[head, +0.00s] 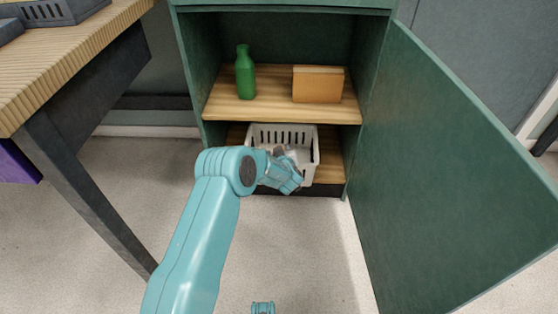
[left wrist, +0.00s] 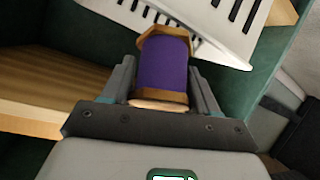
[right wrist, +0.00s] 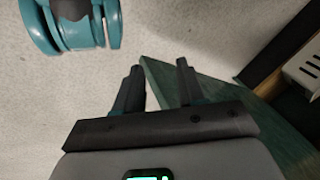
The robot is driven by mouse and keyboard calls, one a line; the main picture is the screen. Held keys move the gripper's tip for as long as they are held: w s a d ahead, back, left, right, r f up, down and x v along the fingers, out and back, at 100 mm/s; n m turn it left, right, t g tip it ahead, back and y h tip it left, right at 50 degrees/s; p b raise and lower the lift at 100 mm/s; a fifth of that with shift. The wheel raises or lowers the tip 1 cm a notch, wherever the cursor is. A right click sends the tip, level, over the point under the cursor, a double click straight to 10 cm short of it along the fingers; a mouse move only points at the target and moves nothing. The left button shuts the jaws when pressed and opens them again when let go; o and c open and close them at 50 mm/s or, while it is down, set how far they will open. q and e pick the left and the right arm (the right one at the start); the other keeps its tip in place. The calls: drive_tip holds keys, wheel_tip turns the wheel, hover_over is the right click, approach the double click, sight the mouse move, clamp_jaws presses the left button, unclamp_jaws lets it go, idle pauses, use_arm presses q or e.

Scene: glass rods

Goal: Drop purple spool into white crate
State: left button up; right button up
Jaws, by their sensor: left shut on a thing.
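The purple spool (left wrist: 165,62), with brown flanged ends, sits between the fingers of my left gripper (left wrist: 162,75), which is shut on it. In the head view my left gripper (head: 284,155) is at the front of the white crate (head: 311,160), over its opening, and the spool is hidden there. The white crate stands on the cabinet's lower shelf. In the left wrist view the slotted crate (left wrist: 215,40) shows just beyond the spool. My right gripper (right wrist: 156,75) is open and empty over the floor, near the green door.
The green cabinet's upper shelf (head: 275,110) holds a green bottle (head: 245,75) and an orange-brown box (head: 317,84). The open cabinet door (head: 450,170) stands to the right. A wooden-topped table (head: 75,60) is at the left. The floor in front is clear.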

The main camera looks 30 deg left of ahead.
use_arm(q)
drive_tip(key=shift+w+a, duration=0.5)
drive_tip(key=shift+w, duration=0.3)
drive_tip(key=shift+w+a, duration=0.5)
drive_tip(key=shift+w, duration=0.35)
drive_tip(key=shift+w+a, duration=0.5)
drive_tip(key=shift+w, duration=0.3)
drive_tip(key=o, duration=1.2)
drive_tip(key=shift+s+d+r, duration=0.1)
drive_tip(key=shift+s, duration=0.05)
drive_tip(key=shift+s+v, duration=0.2)
drive_tip(key=shift+v, duration=1.1)
